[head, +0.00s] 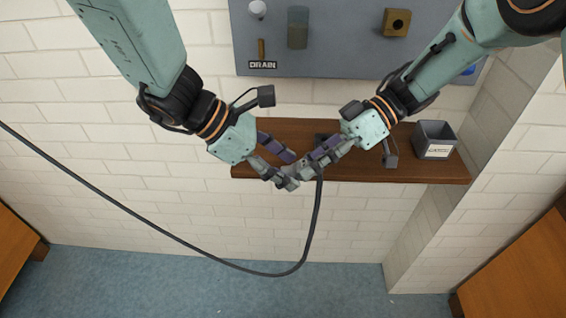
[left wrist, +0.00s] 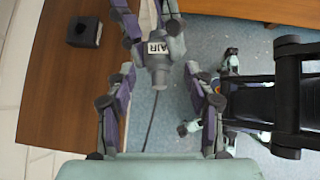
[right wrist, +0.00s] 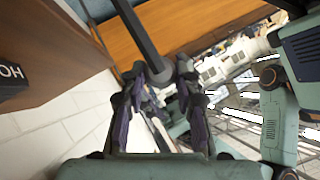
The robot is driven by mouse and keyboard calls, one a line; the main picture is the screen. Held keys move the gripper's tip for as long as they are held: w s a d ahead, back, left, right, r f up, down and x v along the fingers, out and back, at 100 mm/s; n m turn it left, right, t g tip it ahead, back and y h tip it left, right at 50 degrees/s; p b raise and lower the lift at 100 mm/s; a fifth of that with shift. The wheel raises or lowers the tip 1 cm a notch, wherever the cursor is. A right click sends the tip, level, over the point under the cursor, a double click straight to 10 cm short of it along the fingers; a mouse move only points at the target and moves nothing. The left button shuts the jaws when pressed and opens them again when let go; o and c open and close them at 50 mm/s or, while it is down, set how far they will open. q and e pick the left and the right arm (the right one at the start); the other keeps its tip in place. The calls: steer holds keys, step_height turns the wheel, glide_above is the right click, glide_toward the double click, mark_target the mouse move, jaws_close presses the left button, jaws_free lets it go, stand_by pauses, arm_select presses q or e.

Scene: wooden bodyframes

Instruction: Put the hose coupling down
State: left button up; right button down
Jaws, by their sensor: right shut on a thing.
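The hose coupling (left wrist: 158,73) is a grey cylinder with a white AIR label, between the fingers of both grippers in front of the wooden shelf (head: 420,172). A dark hose (head: 315,220) hangs from it, loops low and runs off to the left. My right gripper (head: 308,168) is shut on the coupling; the right wrist view shows the hose running out between its fingers. My left gripper (left wrist: 160,72) is open, its fingers on either side of the coupling with gaps showing. In the head view the fingers largely hide the coupling.
A dark block with a hole (left wrist: 83,32) sits on the shelf. A grey labelled bin (head: 434,145) stands at the shelf's right end. Above is a grey panel (head: 340,50) with fittings and a DRAIN label. The shelf between block and bin looks clear.

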arm_select(q)
jaws_close()
arm_select(e)
steer(key=c, duration=0.9)
jaws_free()
